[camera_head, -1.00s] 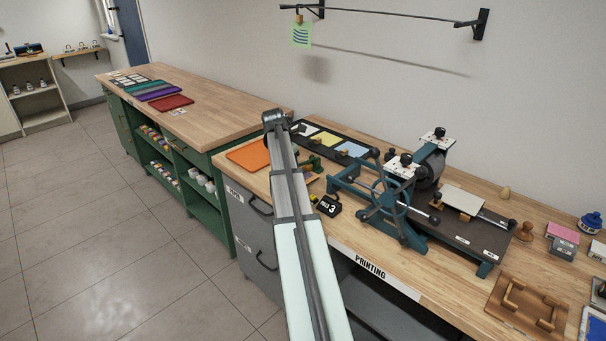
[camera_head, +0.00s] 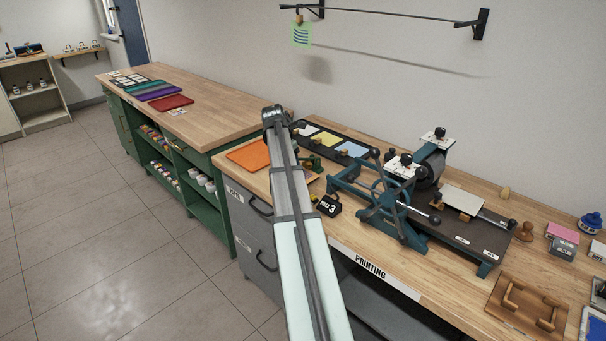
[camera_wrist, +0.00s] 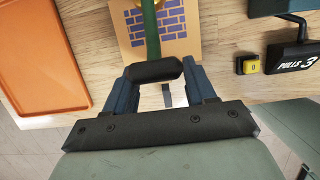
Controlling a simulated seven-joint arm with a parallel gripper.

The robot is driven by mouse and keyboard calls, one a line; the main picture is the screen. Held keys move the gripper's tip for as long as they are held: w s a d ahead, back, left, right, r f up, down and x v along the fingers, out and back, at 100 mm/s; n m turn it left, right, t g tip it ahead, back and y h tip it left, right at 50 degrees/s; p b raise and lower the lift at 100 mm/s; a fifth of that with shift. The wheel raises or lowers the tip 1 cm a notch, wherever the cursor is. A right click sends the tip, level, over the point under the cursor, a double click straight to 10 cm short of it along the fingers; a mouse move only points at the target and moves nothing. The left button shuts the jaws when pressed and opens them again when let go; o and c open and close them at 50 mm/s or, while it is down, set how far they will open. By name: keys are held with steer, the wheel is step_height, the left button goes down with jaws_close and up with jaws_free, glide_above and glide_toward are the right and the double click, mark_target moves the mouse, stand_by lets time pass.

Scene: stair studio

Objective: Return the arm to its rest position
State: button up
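My arm (camera_head: 298,225) reaches up from the bottom of the head view over the front edge of the printing bench. My gripper is hidden there behind the arm. In the wrist view my gripper (camera_wrist: 162,92) shows two blue fingers standing apart. A black rounded bar (camera_wrist: 153,70) lies across the picture between the fingers, at the near end of a green upright part (camera_wrist: 151,35). I cannot tell whether the fingers touch it. A tan card with a purple brick pattern (camera_wrist: 175,40) lies beyond the fingers.
An orange tray (camera_wrist: 42,55) lies left of the gripper, and a "PULLS 3" counter (camera_wrist: 295,58) with a yellow button is at right. A blue wheeled press (camera_head: 385,200) stands right of my arm. A green cabinet (camera_head: 212,205) is at left; the floor (camera_head: 100,250) is clear.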

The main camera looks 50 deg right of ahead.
steer(key=o, duration=0.8)
steer(key=shift+d, duration=0.1)
steer(key=a+r, duration=0.7)
steer(key=shift+a+r, duration=0.2)
steer(key=shift+r, duration=0.15)
stand_by(0.8)
steer(key=shift+f, duration=0.1)
stand_by(0.5)
